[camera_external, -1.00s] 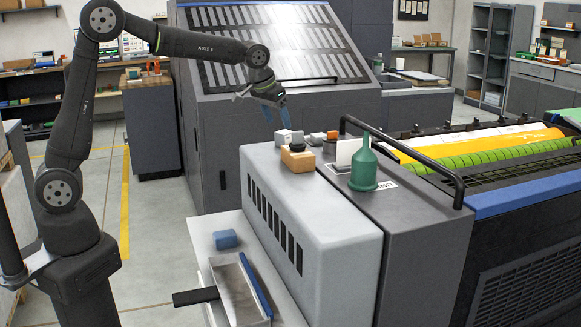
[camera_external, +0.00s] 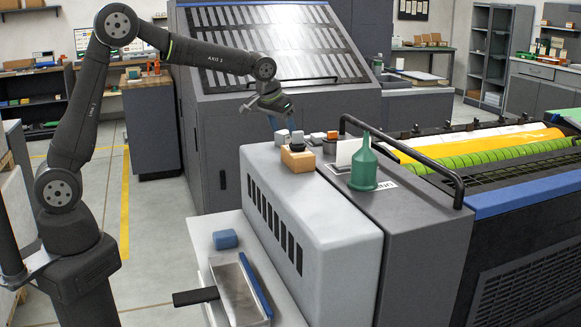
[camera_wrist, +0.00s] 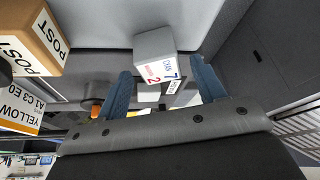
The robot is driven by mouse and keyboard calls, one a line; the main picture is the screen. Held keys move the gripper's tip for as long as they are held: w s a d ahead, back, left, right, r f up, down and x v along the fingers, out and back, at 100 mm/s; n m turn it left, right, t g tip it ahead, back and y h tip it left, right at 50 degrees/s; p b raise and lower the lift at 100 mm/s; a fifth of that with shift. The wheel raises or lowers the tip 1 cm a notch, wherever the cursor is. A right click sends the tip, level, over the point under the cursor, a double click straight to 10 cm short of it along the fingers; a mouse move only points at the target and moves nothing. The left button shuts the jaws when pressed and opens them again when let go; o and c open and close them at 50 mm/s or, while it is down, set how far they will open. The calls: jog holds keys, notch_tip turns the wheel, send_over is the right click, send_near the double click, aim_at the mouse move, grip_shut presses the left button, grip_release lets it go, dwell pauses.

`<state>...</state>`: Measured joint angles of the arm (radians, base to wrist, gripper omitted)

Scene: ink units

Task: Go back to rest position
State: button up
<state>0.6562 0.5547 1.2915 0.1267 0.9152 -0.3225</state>
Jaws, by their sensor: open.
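My gripper (camera_external: 281,125) hangs low over the back end of the light grey ink unit housing (camera_external: 290,200), with its blue fingers pointing down. In the wrist view my gripper (camera_wrist: 164,75) is open, with its two fingers spread apart. A pale grey block with printed labels (camera_wrist: 154,45) appears between and beyond the fingertips; a "CYAN" label is legible. In the external view a pale block (camera_external: 282,136) sits just below the fingers. I cannot tell whether they touch it.
A wooden block (camera_external: 297,158) with a dark top stands close by; "POST" shows on it in the wrist view (camera_wrist: 32,30). A blue block (camera_external: 225,239) lies lower left.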

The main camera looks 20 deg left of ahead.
jog(key=shift+s+d+r, duration=0.1)
jog(key=shift+r, duration=0.85)
jog(key=s+d+r, duration=0.5)
jog(key=s+r, duration=0.2)
jog(key=s, duration=0.4)
jog(key=s+d+f+m, duration=0.1)
jog(key=s+d+m, duration=0.1)
jog(key=s+d, duration=0.9)
jog(key=s+d+f+m+h, duration=0.1)
jog(key=s+d+m, duration=0.1)
jog(key=s+d, duration=1)
jog(key=shift+s+d+f+g, duration=0.25)
jog(key=shift+d+f+g, duration=0.15)
jog(key=shift+d, duration=3.8)
jog(key=s+a+r, duration=0.1)
jog(key=s+r, duration=0.1)
jog(key=s, duration=0.1)
jog(key=w+a+r+n, duration=0.1)
jog(key=w+a, duration=0.9)
jog(key=w, duration=0.4)
